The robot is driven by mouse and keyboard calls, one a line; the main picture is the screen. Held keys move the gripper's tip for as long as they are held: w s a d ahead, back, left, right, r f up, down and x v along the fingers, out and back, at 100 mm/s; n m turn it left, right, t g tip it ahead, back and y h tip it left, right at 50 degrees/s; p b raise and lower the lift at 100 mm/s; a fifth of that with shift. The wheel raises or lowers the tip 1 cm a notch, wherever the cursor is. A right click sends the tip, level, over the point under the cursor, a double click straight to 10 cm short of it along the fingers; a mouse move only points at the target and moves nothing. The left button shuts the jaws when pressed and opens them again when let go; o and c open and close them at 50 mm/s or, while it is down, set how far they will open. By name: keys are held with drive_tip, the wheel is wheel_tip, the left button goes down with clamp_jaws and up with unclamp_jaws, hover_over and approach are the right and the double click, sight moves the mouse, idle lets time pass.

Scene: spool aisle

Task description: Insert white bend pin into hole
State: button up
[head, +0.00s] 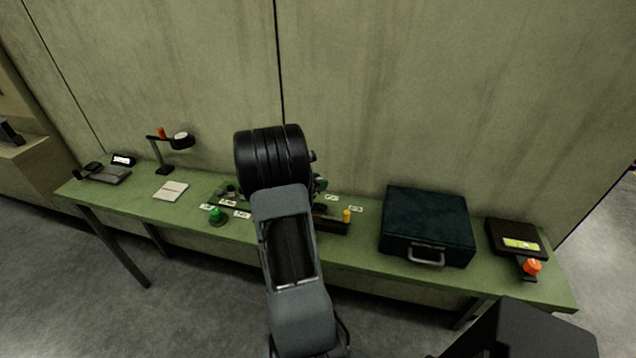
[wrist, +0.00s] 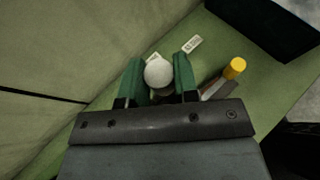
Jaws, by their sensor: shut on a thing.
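The white pin (wrist: 158,73) shows as a round white head in the wrist view. It sits between the two green fingers of my gripper (wrist: 160,66), which is shut on it. Its lower part and any bend are hidden. In the head view my arm hides the white pin and most of the gripper. A yellow pin (head: 347,214) stands upright at the right end of a dark block (head: 332,226); it also shows right of my gripper in the wrist view (wrist: 235,68). A green pin (head: 217,215) stands left of my arm. I cannot make out the hole.
Small white labels (head: 242,215) lie on the green table (head: 357,262). A dark case (head: 428,224) stands to the right, with a black box (head: 515,238) beyond it. A lamp (head: 165,150) and notepad (head: 170,191) are at left. The wall is close behind.

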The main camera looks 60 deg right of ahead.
drive_tip(key=shift+f+b, duration=2.35)
drive_tip(key=shift+f, duration=0.5)
drive_tip(key=shift+f+b, duration=1.95)
drive_tip(key=shift+b, duration=0.05)
drive_tip(key=o, duration=1)
drive_tip(key=v, duration=1.4)
